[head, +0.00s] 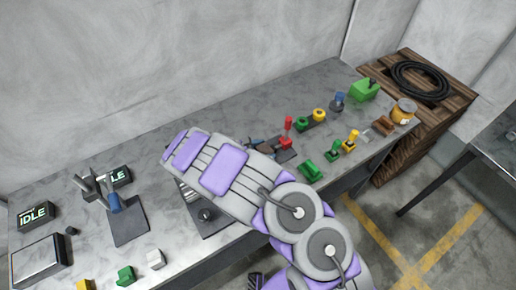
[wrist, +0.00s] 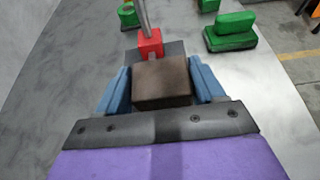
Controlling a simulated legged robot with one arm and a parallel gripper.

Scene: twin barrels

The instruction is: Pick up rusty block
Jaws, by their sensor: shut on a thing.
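In the wrist view a brown, rusty-looking block (wrist: 162,82) sits between the two blue fingers of my gripper (wrist: 164,84). The fingers are shut on its left and right sides. Behind the block a red piece (wrist: 150,44) with a grey rod stands on a dark plate. In the head view my purple and grey arm reaches over the workbench (head: 100,170). I cannot tell whether the block touches the surface below.
Green pieces (head: 311,170), a red-handled lever (head: 288,125), a yellow piece (head: 351,140) and a blue item (head: 338,101) stand to the right of my arm. A wooden crate (head: 440,115) stands beyond the bench.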

